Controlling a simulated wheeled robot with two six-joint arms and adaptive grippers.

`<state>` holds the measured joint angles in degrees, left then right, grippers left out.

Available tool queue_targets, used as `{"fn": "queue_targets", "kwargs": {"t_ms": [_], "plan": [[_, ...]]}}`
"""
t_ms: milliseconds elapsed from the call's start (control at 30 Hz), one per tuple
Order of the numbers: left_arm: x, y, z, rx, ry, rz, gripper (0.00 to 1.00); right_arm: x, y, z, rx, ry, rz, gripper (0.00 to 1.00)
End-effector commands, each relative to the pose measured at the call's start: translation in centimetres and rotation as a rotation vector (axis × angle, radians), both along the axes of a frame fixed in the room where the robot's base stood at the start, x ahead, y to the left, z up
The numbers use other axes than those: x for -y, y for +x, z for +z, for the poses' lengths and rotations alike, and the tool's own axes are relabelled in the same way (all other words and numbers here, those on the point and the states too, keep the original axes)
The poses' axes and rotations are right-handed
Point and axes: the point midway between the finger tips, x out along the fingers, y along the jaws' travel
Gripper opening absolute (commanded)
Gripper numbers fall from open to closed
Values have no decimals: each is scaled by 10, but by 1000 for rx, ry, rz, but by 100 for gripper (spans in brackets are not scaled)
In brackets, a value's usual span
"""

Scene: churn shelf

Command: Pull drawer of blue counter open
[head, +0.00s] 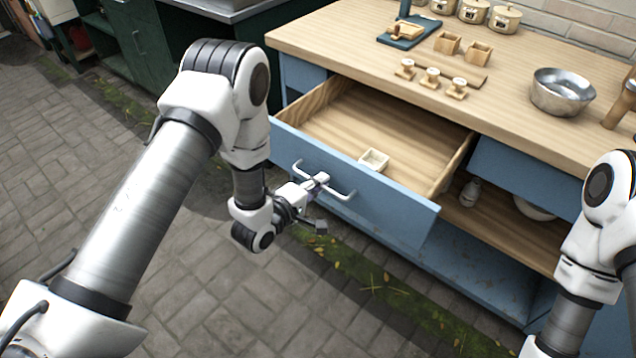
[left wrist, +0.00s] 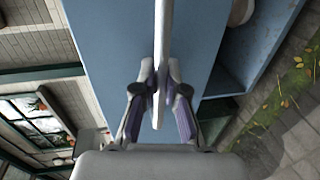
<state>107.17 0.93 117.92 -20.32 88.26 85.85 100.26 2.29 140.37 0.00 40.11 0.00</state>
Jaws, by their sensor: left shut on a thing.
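A white bar handle (head: 340,195) runs along the blue drawer front. My left gripper (head: 318,184) is shut on the handle near its middle. In the left wrist view the fingers (left wrist: 158,95) close on both sides of the handle bar (left wrist: 161,40), against the blue drawer front (left wrist: 105,35). A small white square dish (head: 374,160) lies in the drawer near its front. My right gripper is out of view; only part of that arm shows at the right edge.
On the counter top stand a metal bowl (head: 562,92), small wooden boxes (head: 447,43), several knobbed wooden pieces (head: 430,77) and lidded pots (head: 473,11). A shelf below holds a white bowl (head: 535,209). Paved floor (head: 190,300) in front is open.

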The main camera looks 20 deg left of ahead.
Motion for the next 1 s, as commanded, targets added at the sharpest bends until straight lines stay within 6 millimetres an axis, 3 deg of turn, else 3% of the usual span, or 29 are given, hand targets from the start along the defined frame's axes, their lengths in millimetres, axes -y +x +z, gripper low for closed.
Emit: {"fn": "queue_targets", "kwargs": {"t_ms": [200, 233, 300, 667, 767, 1000], "plan": [[0, 0, 0, -1, 0, -1, 0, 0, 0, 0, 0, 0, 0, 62], [0, 0, 0, -1, 0, -1, 21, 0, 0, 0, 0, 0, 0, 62], [0, 0, 0, -1, 0, -1, 37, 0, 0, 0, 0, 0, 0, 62], [-2, -5, 1, -1, 0, 1, 37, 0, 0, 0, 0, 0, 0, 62], [-8, -19, 3, -3, -1, 1, 37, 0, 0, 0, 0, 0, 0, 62], [-29, -76, 15, -6, -3, 5, 37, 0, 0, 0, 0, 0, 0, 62]]}}
